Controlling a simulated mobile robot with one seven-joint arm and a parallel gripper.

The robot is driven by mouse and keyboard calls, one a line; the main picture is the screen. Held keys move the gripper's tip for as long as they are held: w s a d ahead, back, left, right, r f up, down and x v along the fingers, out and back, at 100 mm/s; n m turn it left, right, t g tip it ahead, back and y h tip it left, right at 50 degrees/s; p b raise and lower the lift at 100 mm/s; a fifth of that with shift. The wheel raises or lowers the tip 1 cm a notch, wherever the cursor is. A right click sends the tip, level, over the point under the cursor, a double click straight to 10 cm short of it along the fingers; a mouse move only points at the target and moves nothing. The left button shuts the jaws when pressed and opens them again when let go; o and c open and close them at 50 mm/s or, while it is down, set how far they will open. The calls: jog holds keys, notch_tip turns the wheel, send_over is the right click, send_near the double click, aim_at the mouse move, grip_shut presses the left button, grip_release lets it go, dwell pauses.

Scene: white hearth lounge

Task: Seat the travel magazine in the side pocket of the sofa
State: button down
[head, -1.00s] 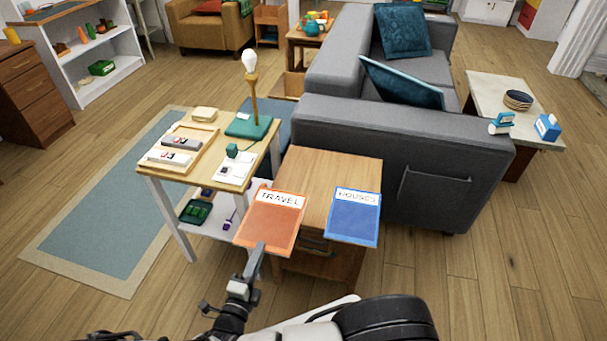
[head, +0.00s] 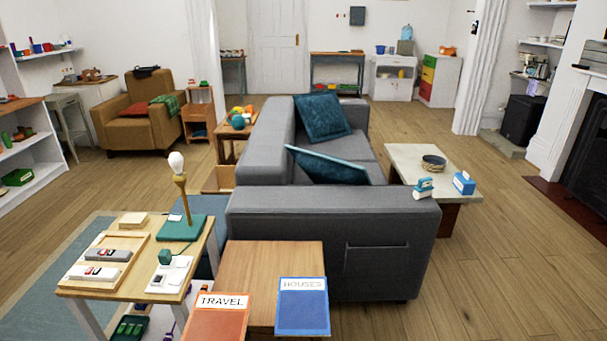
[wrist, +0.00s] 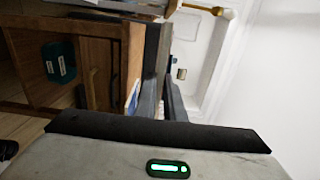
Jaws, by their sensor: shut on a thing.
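The travel magazine (head: 217,324) is orange with a white title strip and shows at the bottom edge of the head view, its lower part cut off. It is at the front left of the wooden side table, beside the blue houses magazine (head: 303,306). The grey sofa (head: 330,218) stands behind, with its side pocket (head: 376,262) on the arm panel facing me; the pocket looks flat and empty. My gripper (wrist: 160,130) shows in the wrist view as a grey body with a dark bar, shut on the travel magazine. Its fingertips are outside the head view.
The wooden side table (head: 270,262) stands close to the sofa's arm. A pale table (head: 128,270) with a lamp (head: 180,200) and trays is at its left. Floor right of the side table, before the pocket, is clear. A low stone-topped table (head: 420,160) stands right of the sofa.

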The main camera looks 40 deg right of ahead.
jog(key=shift+r, duration=0.1)
jog(key=shift+m+h, duration=0.3)
jog(key=w+r, duration=0.1)
jog(key=r, duration=0.1)
jog(key=a+r, duration=0.1)
jog(key=r, duration=0.1)
jog(key=w+r, duration=0.1)
jog(key=r, duration=0.1)
jog(key=shift+w+a, duration=0.15)
jog(key=shift+w, duration=0.15)
jog(key=w+d+r+p, duration=0.1)
jog(key=r+p, duration=0.5)
jog(key=r, duration=0.6)
jog(key=w+d+r+n+y+p, duration=0.1)
jog(key=d+r+p, duration=0.3)
jog(key=r, duration=0.8)
jog(key=d+r+n+t+y+p, duration=0.1)
jog(key=d+r+p, duration=0.2)
jog(key=r+p, duration=0.6)
jog(key=shift+w+r, duration=0.4)
jog(key=shift+r, duration=1.2)
